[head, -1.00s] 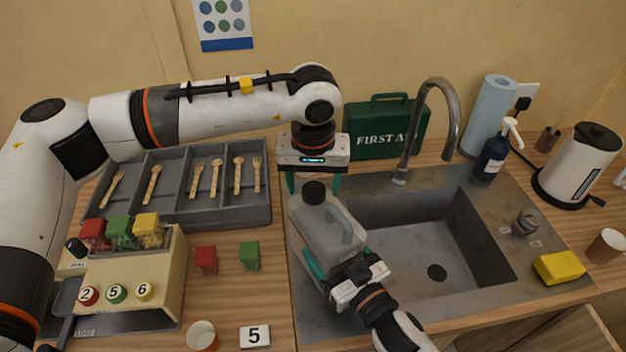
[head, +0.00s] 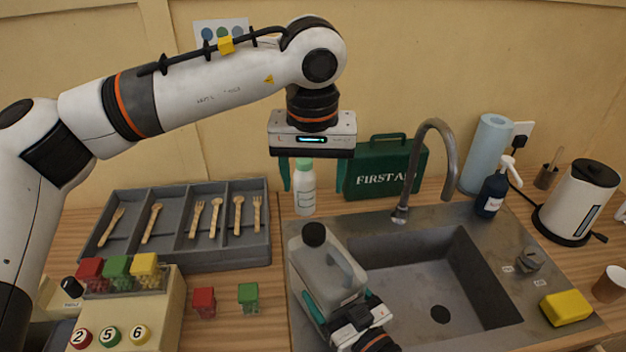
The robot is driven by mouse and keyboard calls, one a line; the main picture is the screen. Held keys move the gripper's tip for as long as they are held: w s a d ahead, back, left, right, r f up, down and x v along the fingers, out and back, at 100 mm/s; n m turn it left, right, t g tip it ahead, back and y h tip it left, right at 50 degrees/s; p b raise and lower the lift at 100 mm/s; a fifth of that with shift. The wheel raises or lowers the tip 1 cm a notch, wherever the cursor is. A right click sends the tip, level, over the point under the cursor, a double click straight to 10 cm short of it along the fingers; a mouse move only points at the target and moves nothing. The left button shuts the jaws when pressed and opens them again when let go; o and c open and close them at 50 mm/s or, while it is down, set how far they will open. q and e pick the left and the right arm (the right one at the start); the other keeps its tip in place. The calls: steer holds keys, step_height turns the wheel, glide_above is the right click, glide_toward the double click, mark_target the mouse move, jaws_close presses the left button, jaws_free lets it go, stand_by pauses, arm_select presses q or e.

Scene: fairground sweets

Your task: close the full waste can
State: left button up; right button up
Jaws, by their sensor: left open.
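The waste can (head: 325,268) is a grey translucent canister with a handle, at the left edge of the sink. A black cap (head: 314,234) sits on its neck; I cannot tell how tight it is. My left gripper (head: 314,180) points down above and behind the cap, open and empty, its teal fingers apart. My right gripper (head: 342,304) comes from the near side, with its teal fingers on both sides of the can's lower body, seemingly shut on it. The can's near lower part is hidden by this gripper.
A white bottle (head: 304,190) stands behind the can, partly behind my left gripper. A green first aid case (head: 385,170) and a tap (head: 440,150) stand behind the sink (head: 480,290). A grey cutlery tray (head: 180,262) and red and green blocks lie left.

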steer(key=o, duration=1.8)
steer(key=b+v, duration=0.3)
steer(key=v, duration=0.7)
steer(key=shift+s+d+f, duration=0.15)
steer(key=shift+s+d, duration=0.05)
steer(key=shift+s, duration=0.1)
steer(key=shift+s+d, duration=0.4)
steer(key=shift+s, duration=0.2)
steer(key=shift+r, duration=0.2)
